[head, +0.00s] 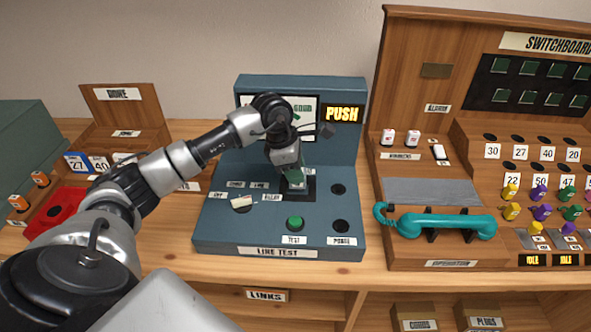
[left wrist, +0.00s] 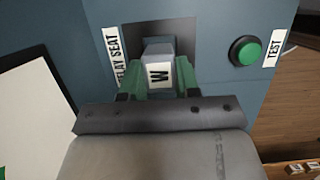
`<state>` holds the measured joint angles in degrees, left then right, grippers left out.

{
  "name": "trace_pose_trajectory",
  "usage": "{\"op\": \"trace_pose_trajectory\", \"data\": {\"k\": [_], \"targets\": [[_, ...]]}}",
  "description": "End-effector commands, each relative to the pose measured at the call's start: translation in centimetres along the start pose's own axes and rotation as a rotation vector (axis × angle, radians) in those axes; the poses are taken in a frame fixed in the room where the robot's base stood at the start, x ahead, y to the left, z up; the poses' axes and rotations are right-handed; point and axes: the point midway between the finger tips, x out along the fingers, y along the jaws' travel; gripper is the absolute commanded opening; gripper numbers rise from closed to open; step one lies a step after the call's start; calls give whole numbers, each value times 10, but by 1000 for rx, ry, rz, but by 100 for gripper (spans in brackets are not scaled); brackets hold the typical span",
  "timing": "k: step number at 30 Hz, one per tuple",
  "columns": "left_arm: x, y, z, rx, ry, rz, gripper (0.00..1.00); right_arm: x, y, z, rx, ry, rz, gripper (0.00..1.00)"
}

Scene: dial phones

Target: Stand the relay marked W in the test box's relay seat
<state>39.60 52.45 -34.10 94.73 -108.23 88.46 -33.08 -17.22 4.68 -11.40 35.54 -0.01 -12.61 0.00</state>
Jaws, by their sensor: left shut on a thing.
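The relay marked W (left wrist: 159,74) is a pale grey block with a white label, seen in the left wrist view. My left gripper (left wrist: 158,82) is shut on it, one green-padded finger on each side. The relay is over the dark square relay seat (left wrist: 188,32) of the test box; I cannot tell how deep it sits. In the head view my left gripper (head: 293,180) points down at the seat (head: 309,188) on the blue-grey test box (head: 220,228), and mostly hides the relay. My right gripper is not in view.
The test box has a green TEST button (head: 294,222), a pale switch (head: 242,203) and a lit PUSH sign (head: 342,114). A teal handset (head: 445,225) rests on the wooden switchboard at right. A red tray (head: 65,203) and wooden rack (head: 127,107) stand at left.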

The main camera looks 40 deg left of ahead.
Motion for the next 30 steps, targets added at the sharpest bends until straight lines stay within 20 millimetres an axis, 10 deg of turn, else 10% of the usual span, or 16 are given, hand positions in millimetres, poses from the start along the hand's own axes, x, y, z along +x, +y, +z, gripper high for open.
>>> {"op": "trace_pose_trajectory", "data": {"k": [25,26,30], "targets": [[12,0,-4,0,0,0,11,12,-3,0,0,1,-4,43],[12,0,-4,0,0,0,33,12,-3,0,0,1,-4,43],[12,0,-4,0,0,0,54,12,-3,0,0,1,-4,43]]}}
